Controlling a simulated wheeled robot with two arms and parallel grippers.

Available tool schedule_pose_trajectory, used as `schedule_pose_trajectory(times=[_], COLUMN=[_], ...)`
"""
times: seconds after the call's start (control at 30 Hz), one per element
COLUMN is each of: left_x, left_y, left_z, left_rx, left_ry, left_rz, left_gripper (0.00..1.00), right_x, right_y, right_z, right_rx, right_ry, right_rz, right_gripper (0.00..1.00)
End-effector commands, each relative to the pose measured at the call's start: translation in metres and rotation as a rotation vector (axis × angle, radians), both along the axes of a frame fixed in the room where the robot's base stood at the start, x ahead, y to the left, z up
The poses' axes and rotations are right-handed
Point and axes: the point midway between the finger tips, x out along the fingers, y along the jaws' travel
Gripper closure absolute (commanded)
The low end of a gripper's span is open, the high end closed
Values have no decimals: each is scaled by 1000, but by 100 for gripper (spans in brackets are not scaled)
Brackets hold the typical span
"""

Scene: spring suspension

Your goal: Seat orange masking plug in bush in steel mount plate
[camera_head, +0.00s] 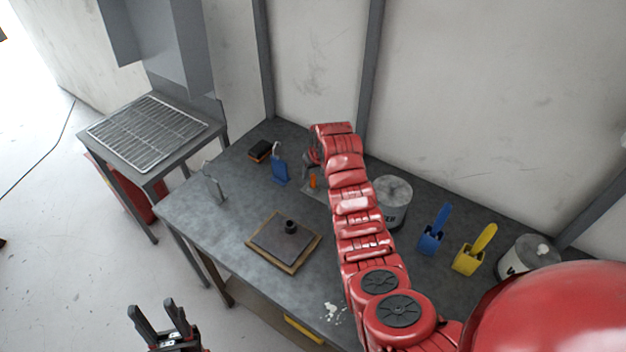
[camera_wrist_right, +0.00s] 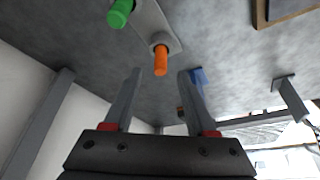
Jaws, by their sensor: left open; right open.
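The orange masking plug (camera_head: 313,181) stands in a light grey strip at the back of the bench. In the right wrist view the plug (camera_wrist_right: 161,62) shows just ahead of the fingertips, in line with the gap. My right gripper (camera_wrist_right: 160,76) is open and empty; in the head view its fingers are partly hidden by its wrist. The steel mount plate (camera_head: 270,238) lies on a wooden board towards the bench's front, with the dark bush (camera_head: 291,226) standing up from it. My left gripper (camera_head: 153,307) is open and empty, off the bench's front left.
A green plug (camera_wrist_right: 120,14) stands beside the orange one on the grey strip (camera_wrist_right: 150,24). Blue (camera_head: 432,238) and yellow (camera_head: 468,259) holders and a grey tin (camera_head: 393,200) stand to the right. A blue holder (camera_head: 280,171) and a metal stand (camera_head: 214,183) are left.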

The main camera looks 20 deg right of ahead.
Motion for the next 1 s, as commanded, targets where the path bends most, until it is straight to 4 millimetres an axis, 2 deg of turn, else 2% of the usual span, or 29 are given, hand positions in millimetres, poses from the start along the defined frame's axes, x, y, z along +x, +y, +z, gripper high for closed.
schedule_pose_trajectory(times=[0.03,0.13,0.5,0.77,0.87,1.0], left_x=[0,0,0,0,0,0], left_y=[0,0,0,0,0,0], left_z=[10,18,20,20,20,20], left_rx=[0,0,0,0,0,0], left_ry=[0,0,0,0,0,0], left_rz=[0,0,0,0,0,0], left_gripper=[50,50,50,50,50,50], right_x=[1,3,11,12,12,12], right_y=[1,1,0,0,0,0], right_z=[0,-11,-32,-33,-33,-33], right_rx=[2,1,0,-1,0,0], right_ry=[5,4,0,-1,-1,-1], right_rz=[0,0,-1,0,0,0], right_gripper=[44,44,44,44,58,83])
